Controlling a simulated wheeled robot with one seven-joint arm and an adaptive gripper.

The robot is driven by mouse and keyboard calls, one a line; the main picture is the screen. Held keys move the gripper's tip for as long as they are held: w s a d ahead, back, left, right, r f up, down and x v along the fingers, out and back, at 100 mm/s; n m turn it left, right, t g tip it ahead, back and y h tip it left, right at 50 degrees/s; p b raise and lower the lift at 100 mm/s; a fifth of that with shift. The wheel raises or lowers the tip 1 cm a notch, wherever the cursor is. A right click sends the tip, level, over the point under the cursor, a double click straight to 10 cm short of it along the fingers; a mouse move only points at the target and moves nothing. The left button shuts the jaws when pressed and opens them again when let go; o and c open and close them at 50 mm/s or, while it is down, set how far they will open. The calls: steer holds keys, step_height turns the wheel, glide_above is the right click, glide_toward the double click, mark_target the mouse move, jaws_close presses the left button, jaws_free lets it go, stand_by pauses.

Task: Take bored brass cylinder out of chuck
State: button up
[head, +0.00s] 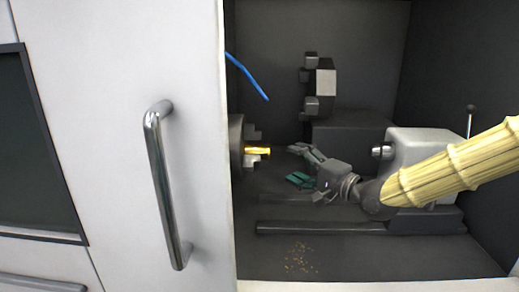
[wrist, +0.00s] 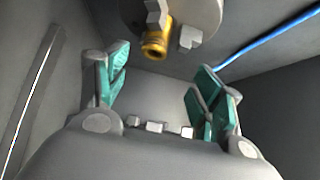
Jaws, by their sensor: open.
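The brass cylinder (head: 257,151) sticks out to the right from the chuck (head: 237,146) on the left inside the machine. In the wrist view the brass cylinder (wrist: 155,43) shows its bored end facing me, between grey jaws of the chuck (wrist: 205,12). My gripper (head: 295,164) is to the right of the cylinder, a little lower, with its fingers pointing left. It is open and empty, and its teal finger pads (wrist: 163,80) are wide apart. The cylinder is beyond the fingertips, with a visible gap.
The white door (head: 110,120) with a metal handle (head: 168,185) covers the left. A blue hose (head: 248,77) hangs above the chuck. A tool turret (head: 320,85) stands behind, and a tailstock (head: 425,150) is at the right. Brass chips (head: 300,262) lie on the floor.

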mark_target(263, 150)
steer(key=x, duration=1)
steer(key=shift+w+f+p, duration=0.15)
steer(key=shift+f+p, duration=0.15)
steer(key=shift+f, duration=0.15)
steer(key=shift+d, duration=0.1)
steer(key=shift+r, duration=0.1)
jaws_close()
